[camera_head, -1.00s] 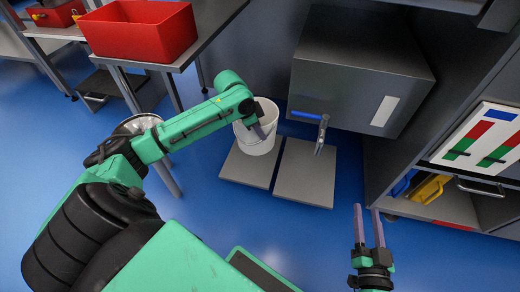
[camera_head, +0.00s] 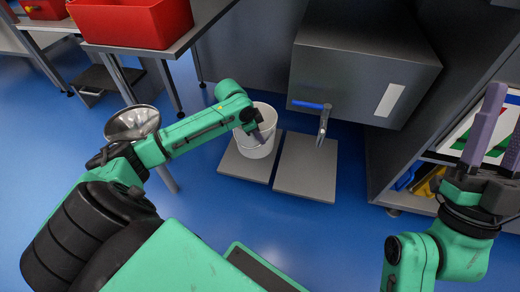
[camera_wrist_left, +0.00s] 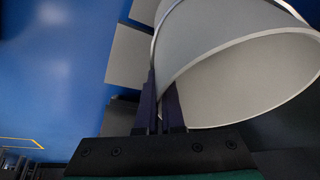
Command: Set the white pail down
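The white pail (camera_head: 250,149) is upright at the left grey floor plate (camera_head: 237,167). I cannot tell whether its base touches the plate. My right gripper (camera_head: 499,128) is open and empty, raised at the right, away from the pail.
A grey box (camera_head: 350,75) with a blue-handled tap (camera_head: 322,120) hangs behind the right floor plate (camera_head: 307,170). A steel bowl (camera_head: 132,122) is at the left, near my left arm. A table with a red bin (camera_head: 135,22) stands behind. Blue floor in front is clear.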

